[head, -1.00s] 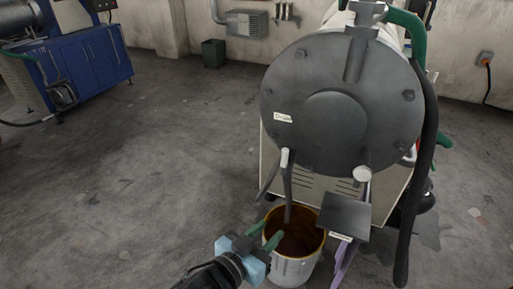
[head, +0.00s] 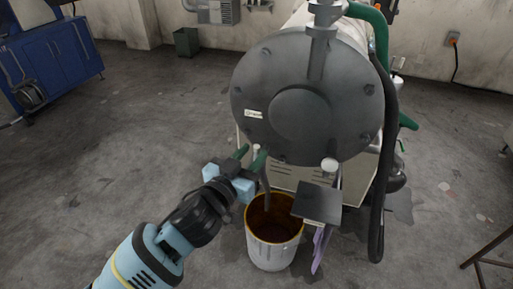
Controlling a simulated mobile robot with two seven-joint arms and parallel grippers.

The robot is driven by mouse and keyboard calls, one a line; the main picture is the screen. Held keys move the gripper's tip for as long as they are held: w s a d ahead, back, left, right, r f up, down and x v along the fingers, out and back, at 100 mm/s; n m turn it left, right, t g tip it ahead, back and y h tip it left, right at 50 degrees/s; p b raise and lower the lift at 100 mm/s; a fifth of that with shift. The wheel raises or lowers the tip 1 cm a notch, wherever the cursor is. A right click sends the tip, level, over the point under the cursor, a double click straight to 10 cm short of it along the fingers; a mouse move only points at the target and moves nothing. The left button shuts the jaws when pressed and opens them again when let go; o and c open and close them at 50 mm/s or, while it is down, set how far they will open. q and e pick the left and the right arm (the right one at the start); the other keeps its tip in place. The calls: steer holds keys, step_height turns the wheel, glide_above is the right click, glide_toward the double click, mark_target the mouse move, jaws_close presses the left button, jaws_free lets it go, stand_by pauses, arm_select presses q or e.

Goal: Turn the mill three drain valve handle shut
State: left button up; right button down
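The mill (head: 292,98) has a large dark round end cover with a small white label (head: 254,114) too small to read. Under its lower left edge is the drain valve, with a pale knob (head: 256,148) and a dark spout pipe (head: 266,190) pointing down to the bucket. The valve's dark handle is mostly hidden behind my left gripper (head: 249,153). I cannot tell whether a finger touches the handle. My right gripper is not in view.
A pale bucket (head: 272,254) with a stained brown inside stands under the spout. A dark square plate (head: 317,202) juts out beside it, with purple cloth (head: 320,248) hanging below. A black hose (head: 380,205) hangs at the mill's right.

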arm_select(q)
steer(key=shift+x, duration=1.45)
jaws_close()
